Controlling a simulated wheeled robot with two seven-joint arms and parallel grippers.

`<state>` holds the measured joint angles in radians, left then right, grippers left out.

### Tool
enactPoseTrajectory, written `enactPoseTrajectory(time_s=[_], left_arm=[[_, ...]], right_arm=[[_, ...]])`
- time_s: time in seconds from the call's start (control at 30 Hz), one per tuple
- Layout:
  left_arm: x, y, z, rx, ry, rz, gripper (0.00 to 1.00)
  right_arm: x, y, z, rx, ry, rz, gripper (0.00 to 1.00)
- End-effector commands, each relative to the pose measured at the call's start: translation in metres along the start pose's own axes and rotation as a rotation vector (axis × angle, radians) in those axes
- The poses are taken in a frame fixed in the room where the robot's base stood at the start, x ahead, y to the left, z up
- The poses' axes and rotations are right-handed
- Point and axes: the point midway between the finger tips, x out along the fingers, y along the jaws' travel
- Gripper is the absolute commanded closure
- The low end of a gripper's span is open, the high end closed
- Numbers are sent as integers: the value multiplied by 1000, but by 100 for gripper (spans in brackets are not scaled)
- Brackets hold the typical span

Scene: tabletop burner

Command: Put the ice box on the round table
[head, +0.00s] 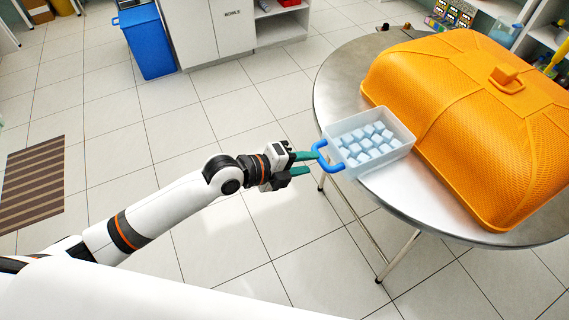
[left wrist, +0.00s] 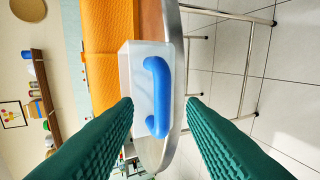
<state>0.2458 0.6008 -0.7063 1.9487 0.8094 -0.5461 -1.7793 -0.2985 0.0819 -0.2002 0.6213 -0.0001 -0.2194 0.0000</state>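The ice box (head: 372,146) is a clear tray of pale ice cubes with a blue handle (head: 329,158). It sits at the left edge of the round metal table (head: 335,82), with the handle out past the rim. My left gripper (head: 305,163) is just left of the handle, its green fingers open and pointing at it. In the left wrist view the ice box (left wrist: 139,72) and its blue handle (left wrist: 158,97) show ahead between the spread fingers (left wrist: 160,101), which look apart from it. My right gripper is not in view.
A large orange ribbed cover (head: 470,110) fills most of the round table, close against the ice box. A blue bin (head: 149,45) and white cabinets stand at the back. A striped mat (head: 33,183) lies on the open tiled floor at left.

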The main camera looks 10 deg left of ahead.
Motion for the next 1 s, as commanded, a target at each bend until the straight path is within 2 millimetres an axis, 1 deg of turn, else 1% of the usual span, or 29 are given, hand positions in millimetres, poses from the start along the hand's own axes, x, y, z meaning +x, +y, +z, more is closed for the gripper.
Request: enactPoseTrajectory(time_s=[0.03, 0.1, 0.2, 0.3, 0.5, 0.77, 0.87, 0.97, 1.0], left_arm=[[-12, -2, 0, 5, 0, -4, 63], [-26, -2, -1, 4, 1, -3, 63], [-42, -1, 0, 3, 0, -3, 63], [-54, -1, 0, 1, 0, -2, 63], [-65, 0, 1, -1, -2, 0, 63], [-65, -2, -1, -11, 4, -1, 63], [-57, -18, -18, -86, 50, -14, 63], [-44, -62, -52, -268, 156, -45, 63], [-38, -89, -67, -367, 213, -62, 63]], right_arm=[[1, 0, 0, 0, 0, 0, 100], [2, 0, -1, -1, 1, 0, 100], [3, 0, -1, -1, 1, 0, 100], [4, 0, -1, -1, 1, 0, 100], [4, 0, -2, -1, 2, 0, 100], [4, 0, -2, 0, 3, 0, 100], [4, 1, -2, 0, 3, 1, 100], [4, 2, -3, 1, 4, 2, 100], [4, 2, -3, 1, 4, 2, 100]])
